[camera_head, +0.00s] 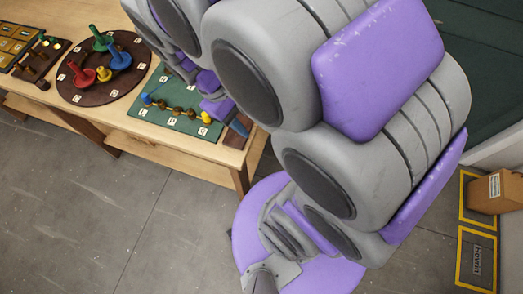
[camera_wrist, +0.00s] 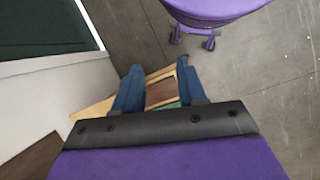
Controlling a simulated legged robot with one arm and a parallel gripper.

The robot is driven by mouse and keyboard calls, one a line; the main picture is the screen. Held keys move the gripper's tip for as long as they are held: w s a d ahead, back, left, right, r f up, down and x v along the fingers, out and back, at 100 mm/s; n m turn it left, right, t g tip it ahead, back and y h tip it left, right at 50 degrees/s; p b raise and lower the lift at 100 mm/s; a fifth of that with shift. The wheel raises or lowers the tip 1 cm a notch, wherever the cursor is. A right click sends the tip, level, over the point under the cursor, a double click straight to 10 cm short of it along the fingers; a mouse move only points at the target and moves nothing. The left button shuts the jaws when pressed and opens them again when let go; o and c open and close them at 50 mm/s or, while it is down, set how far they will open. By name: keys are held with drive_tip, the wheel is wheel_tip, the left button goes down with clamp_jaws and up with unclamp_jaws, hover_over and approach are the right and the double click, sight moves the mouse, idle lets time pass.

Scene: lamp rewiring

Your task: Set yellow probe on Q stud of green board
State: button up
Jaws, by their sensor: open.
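The green board (camera_head: 150,113) lies on the wooden table in the head view, partly covered by my arm. It carries a row of brass-coloured studs, a blue piece at its left and a yellow knob (camera_head: 206,117) at its right. Another yellow piece (camera_head: 104,74) stands on the dark round board. I cannot tell which yellow piece is the probe. The labels are too small to read, so I cannot pick out the Q stud. My gripper (camera_wrist: 162,72) is open, its two blue fingers apart with nothing held. A brown panel (camera_wrist: 160,93) shows between and beyond them.
The dark round board (camera_head: 75,95) holds red, green and blue pieces left of the green board. Another board (camera_head: 18,45) lies at the far left. The table's front edge (camera_head: 190,170) drops to open floor. A cardboard box (camera_head: 495,192) stands at the right.

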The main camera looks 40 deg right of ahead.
drive_tip(key=s+a+r+m+t+y, duration=0.1)
drive_tip(key=s+a+m+y, duration=0.1)
drive_tip(key=s, duration=0.7)
drive_tip(key=shift+s+a+m+t+y, duration=0.35)
drive_tip(key=shift+m+y, duration=0.25)
drive_tip(key=shift+m, duration=0.2)
drive_tip(key=shift+w+d, duration=0.1)
wheel_tip(320, 180, down, 5)
drive_tip(key=b, duration=0.5)
drive_tip(key=shift+f, duration=0.2)
